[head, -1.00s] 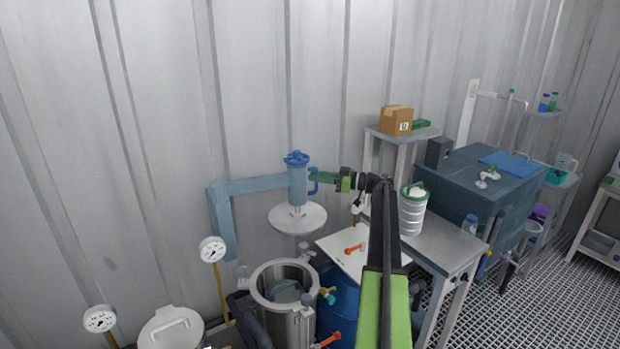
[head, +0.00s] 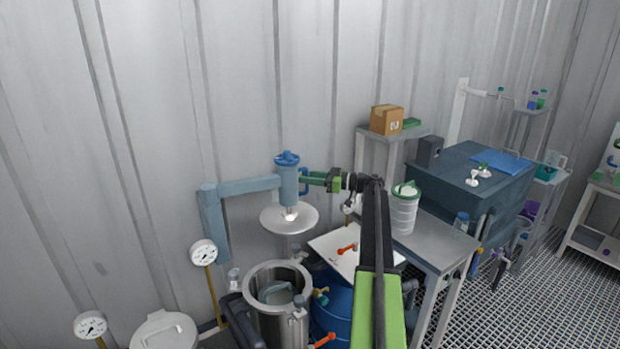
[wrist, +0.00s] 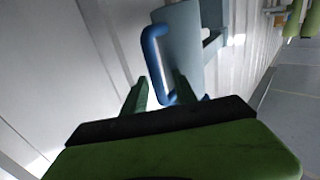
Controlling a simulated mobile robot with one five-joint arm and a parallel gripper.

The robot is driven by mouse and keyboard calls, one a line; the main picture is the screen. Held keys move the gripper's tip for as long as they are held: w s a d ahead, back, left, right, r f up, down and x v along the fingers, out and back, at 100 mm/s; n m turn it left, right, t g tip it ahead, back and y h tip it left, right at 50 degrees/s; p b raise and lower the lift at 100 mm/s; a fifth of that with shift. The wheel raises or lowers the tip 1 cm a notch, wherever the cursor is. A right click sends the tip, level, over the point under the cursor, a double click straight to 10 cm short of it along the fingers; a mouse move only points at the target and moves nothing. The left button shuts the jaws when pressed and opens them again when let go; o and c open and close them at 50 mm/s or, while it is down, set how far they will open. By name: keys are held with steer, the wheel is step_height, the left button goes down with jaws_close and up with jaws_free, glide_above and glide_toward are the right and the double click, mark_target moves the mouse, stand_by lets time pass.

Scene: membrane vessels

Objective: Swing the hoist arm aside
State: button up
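The hoist arm (head: 240,187) is a light blue bracket on the wall, reaching right to an upright blue cylinder (head: 288,187) with a round knob on top. A pale lid disc (head: 289,219) hangs below the cylinder, above the open steel vessel (head: 252,291). A darker blue handle (wrist: 153,62) is on the cylinder's side. My green gripper (head: 308,179) is at the handle's side of the cylinder. In the wrist view, my gripper's fingers (wrist: 160,88) are apart, with the handle's bar between them and a gap showing; I see no firm grip.
A side table (head: 440,248) with a white ribbed container (head: 404,210) stands right of my arm. A white board (head: 330,250) with an orange-handled valve and a blue drum (head: 332,308) are below. Gauges (head: 204,254) stand at left. The wall is close behind the hoist.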

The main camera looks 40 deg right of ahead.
steer(key=shift+s, duration=0.1)
steer(key=v, duration=1.7)
steer(key=shift+s+d, duration=0.1)
steer(key=shift+d, duration=0.05)
